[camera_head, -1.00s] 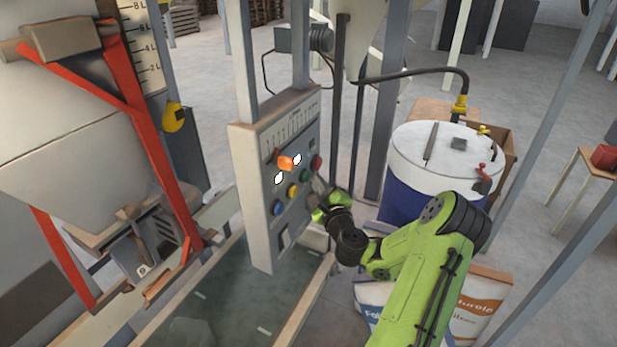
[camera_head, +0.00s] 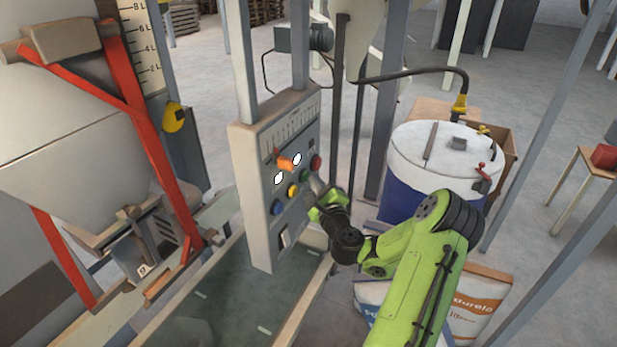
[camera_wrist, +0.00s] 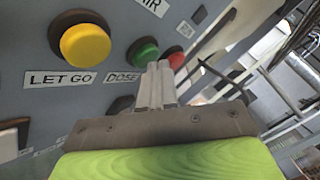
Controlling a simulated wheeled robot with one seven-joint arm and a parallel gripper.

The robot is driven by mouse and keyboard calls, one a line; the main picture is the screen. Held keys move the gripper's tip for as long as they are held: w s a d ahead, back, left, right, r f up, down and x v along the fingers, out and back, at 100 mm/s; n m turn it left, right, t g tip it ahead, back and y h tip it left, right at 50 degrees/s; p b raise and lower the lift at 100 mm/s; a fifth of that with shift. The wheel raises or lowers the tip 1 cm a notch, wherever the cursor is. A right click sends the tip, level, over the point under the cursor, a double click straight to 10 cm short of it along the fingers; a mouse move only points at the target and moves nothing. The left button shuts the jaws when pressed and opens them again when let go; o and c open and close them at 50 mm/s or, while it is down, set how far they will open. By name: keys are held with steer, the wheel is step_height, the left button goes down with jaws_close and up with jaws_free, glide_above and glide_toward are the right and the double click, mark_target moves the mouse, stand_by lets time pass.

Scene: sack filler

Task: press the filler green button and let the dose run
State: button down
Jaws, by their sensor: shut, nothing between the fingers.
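The filler's control panel (camera_head: 262,215) stands upright in the middle of the head view. The green button (camera_head: 304,175) sits on it between a yellow button (camera_head: 292,190) and a red button (camera_head: 316,162). In the wrist view the green button (camera_wrist: 143,54) is above a label reading DOSE. My gripper (camera_wrist: 158,68) is shut and empty, its fingertips just in front of the green button's lower right side and partly hiding it. Whether they touch it I cannot tell. In the head view my gripper (camera_head: 314,184) is close to the panel's right side.
The yellow button (camera_wrist: 85,46), labelled LET GO, and the red button (camera_wrist: 176,60) flank the green one closely. A white-lidded blue drum (camera_head: 405,185) and sacks (camera_head: 480,305) stand at the right.

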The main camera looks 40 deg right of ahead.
steer(key=shift+w, duration=0.1)
steer(key=shift+s+d+b, duration=0.3)
steer(key=shift+s+b, duration=0.05)
steer(key=shift+s, duration=0.6)
steer(key=shift+s+d+b, duration=0.2)
steer(key=shift+s+d, duration=0.15)
steer(key=shift+s, duration=0.6)
steer(key=shift+s+d+b, duration=0.25)
steer(key=shift+s+d, duration=0.05)
steer(key=shift+s, duration=0.6)
steer(key=shift+s+d+b, duration=0.2)
steer(key=shift+s+d, duration=0.15)
steer(key=shift+s, duration=0.6)
